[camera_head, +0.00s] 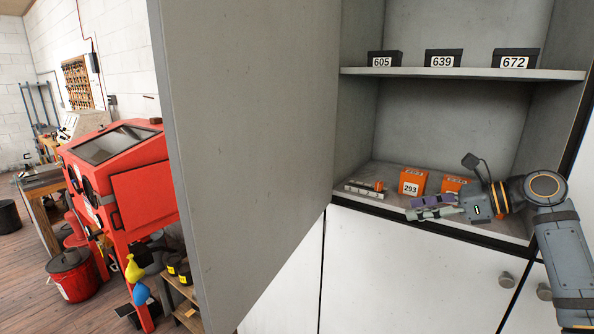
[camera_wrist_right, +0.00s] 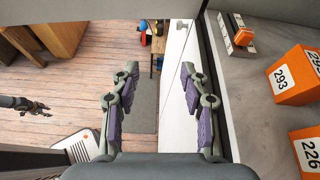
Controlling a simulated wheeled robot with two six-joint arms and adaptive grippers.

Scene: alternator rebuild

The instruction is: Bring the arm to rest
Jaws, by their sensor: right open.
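My right arm comes in from the right in the head view. Its gripper (camera_head: 432,207) is at the front edge of the cabinet's lower shelf, in front of the orange boxes. In the right wrist view its two fingers (camera_wrist_right: 157,105) with purple pads stand wide apart, with nothing between them. The floor and the white cabinet front show beyond them. What looks like my left gripper (camera_wrist_right: 38,108) shows small and dark at the left of the wrist view; its jaws are too small to judge. It is not in the head view.
Orange box 293 (camera_head: 412,182) and box 226 (camera_wrist_right: 306,150) stand on the lower shelf, beside a small metal holder (camera_head: 364,188). Dark boxes 605 (camera_head: 384,59), 639 (camera_head: 444,59) and 672 (camera_head: 515,59) stand above. A large grey door panel (camera_head: 250,120) stands open left of the shelves.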

